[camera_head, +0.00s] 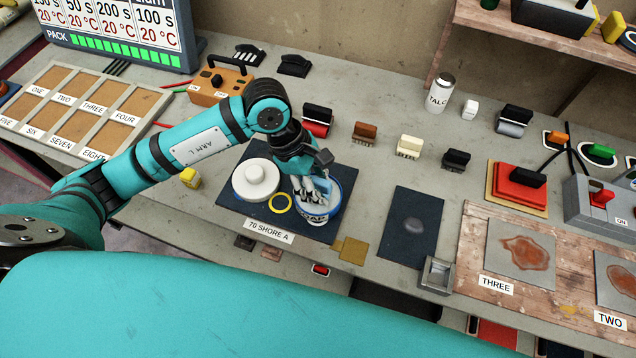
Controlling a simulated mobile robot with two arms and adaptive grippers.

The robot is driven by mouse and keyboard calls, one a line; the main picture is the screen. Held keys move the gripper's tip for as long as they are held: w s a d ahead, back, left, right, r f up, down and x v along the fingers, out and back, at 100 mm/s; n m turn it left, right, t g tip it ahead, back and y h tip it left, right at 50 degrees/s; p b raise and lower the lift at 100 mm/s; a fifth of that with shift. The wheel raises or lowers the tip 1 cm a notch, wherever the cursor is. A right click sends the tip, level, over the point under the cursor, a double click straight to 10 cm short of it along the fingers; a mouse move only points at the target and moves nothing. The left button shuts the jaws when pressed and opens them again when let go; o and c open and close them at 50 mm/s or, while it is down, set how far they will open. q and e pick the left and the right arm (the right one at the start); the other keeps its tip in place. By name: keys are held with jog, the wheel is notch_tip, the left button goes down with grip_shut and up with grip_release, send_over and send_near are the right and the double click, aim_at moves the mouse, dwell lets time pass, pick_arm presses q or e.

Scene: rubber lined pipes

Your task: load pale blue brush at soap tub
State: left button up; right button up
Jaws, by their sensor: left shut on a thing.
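My left gripper (313,187) reaches down over an open white and blue tub (318,217). It is shut on a pale blue thing (326,197), which looks like the brush; the fingers hide much of it. The brush is at the tub's mouth, and I cannot tell how deep its lower end is. The tub's label is partly legible, so I cannot confirm that it is the soap tub. My right gripper is not in view.
Several block-handled brushes or stamps stand behind. A dark plate (413,227) lies to the right.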

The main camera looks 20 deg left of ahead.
aim_at(327, 183)
pick_arm(q)
jog(key=shift+r+p, duration=0.6)
jog(key=shift+r, duration=0.4)
jog(key=shift+r+p, duration=1.15)
jog(key=shift+r, duration=1.35)
